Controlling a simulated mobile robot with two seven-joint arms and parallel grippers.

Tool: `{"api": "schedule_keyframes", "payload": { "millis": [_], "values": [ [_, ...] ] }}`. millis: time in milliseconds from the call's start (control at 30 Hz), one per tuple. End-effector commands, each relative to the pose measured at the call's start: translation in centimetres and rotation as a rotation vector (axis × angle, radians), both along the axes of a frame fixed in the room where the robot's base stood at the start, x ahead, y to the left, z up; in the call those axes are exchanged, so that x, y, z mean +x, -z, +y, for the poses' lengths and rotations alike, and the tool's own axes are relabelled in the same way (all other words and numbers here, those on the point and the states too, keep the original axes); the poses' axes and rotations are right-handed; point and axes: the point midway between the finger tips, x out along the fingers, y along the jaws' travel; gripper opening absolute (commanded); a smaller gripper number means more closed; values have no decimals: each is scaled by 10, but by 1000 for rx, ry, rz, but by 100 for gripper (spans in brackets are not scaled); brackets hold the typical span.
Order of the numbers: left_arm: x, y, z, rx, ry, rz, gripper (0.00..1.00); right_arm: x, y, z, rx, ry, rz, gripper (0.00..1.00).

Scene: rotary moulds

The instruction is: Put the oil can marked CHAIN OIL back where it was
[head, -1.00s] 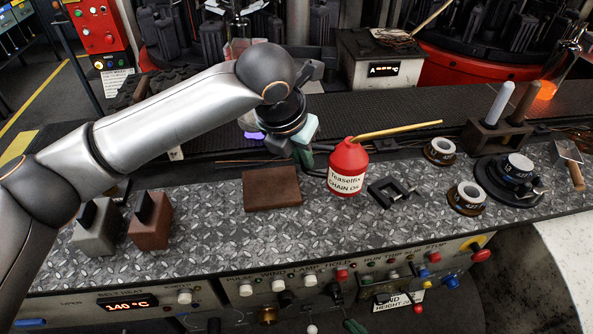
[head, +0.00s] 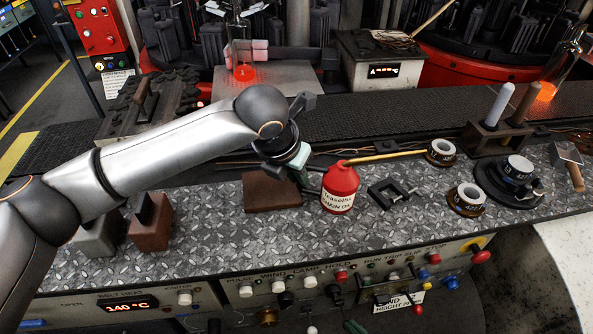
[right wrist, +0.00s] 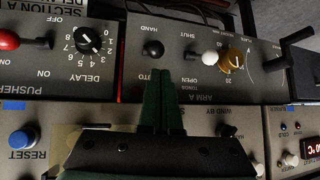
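The red oil can (head: 340,190) with a pale label reading CHAIN OIL and a long brass spout is over the front of the metal bench, tilted slightly. I cannot tell whether its base touches the bench. My left gripper (head: 314,183) comes in from the left and is shut on the can's left side; the can partly hides the fingertips. My right gripper (right wrist: 163,103) is shut and empty in front of the control panels in the right wrist view. Only a bit of green shows low in the head view.
A rusty plate (head: 272,195) lies left of the can and a black clamp (head: 393,192) right of it. Ring moulds (head: 467,200) and a stand with two rods (head: 497,135) are further right. Two blocks (head: 151,230) stand at left. Bare bench lies in front of the can.

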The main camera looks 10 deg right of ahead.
Motion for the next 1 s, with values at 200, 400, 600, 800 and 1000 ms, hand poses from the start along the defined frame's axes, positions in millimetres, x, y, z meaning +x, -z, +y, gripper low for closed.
{"api": "schedule_keyframes", "payload": {
  "millis": [200, 400, 600, 800, 1000],
  "values": [
    [1, 0, 1, 2, -2, 0, 40, 0, 2, -2, -4, 3, 2, 0],
    [1, 0, 1, 2, -2, 0, 43, 0, 2, -3, -4, 4, 1, 0],
    [1, -8, 1, 2, -2, -4, 43, -1, 7, -2, -4, 3, 3, 0],
    [-11, -46, 10, 0, -1, -4, 43, 0, -3, -1, -1, 2, -3, 0],
    [-26, -85, 21, -1, -2, -3, 43, 0, -6, -2, -1, 3, -7, 0]
  ]
}}
